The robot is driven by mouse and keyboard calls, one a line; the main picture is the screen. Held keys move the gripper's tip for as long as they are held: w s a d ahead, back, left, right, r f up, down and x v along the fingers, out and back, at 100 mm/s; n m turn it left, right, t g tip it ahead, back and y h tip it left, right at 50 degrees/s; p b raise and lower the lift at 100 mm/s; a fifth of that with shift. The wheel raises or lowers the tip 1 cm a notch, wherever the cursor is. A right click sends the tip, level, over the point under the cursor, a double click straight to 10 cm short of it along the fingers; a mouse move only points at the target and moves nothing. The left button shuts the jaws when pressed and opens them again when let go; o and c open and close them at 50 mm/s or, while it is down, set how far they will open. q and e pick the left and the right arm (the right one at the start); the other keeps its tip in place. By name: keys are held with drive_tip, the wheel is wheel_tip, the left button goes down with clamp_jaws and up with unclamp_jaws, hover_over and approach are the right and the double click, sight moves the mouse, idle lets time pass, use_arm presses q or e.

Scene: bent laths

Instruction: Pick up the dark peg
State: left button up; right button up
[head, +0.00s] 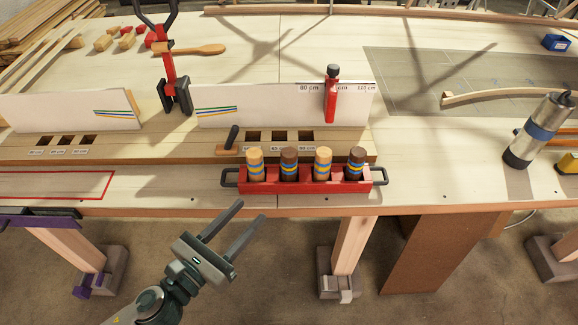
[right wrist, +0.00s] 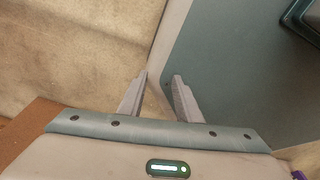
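A red rack (head: 310,187) with a black handle at each end stands near the table's front edge in the head view. Two dark brown pegs stand in it, one left of centre (head: 289,165) and one at the right end (head: 356,165). Two light wooden pegs (head: 255,165) (head: 323,165) stand between and beside them. All have blue and yellow bands. My left gripper (head: 252,210) is open and empty, in front of the table edge and below the rack. My right gripper shows only in the right wrist view (right wrist: 161,78), open with nothing between its fingers.
A wooden block with square holes (head: 180,148) lies behind the rack; a dark rod (head: 231,137) leans there. White boards (head: 260,110) and a red clamp (head: 331,95) stand behind it. A metal flask-like cylinder (head: 538,130) is at right. The table between is clear.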

sight(284, 172)
use_arm(q)
drive_tip(key=p+x, duration=0.3)
drive_tip(key=x, duration=0.9)
drive_tip(key=shift+p, duration=0.4)
use_arm(e)
drive_tip(key=r, duration=0.1)
drive_tip(key=s+r, duration=0.1)
drive_tip(key=r, duration=0.1)
drive_tip(key=shift+s+d+r+g, duration=0.25)
drive_tip(key=shift+s+d+g, duration=0.05)
drive_tip(key=shift+s+d, duration=0.05)
use_arm(q)
drive_tip(key=shift+s, duration=0.1)
drive_tip(key=shift+w+d+r, duration=0.15)
drive_tip(key=shift+w, duration=0.2)
drive_tip(key=p+x, duration=0.2)
drive_tip(key=x, duration=0.1)
drive_tip(key=shift+w, duration=0.1)
drive_tip(key=shift+w+d, duration=0.45)
drive_tip(key=shift+w, duration=0.1)
use_arm(e)
wheel_tip(284, 172, up, 2)
drive_tip(key=shift+r, duration=0.1)
use_arm(q)
drive_tip(key=shift+c, duration=0.2)
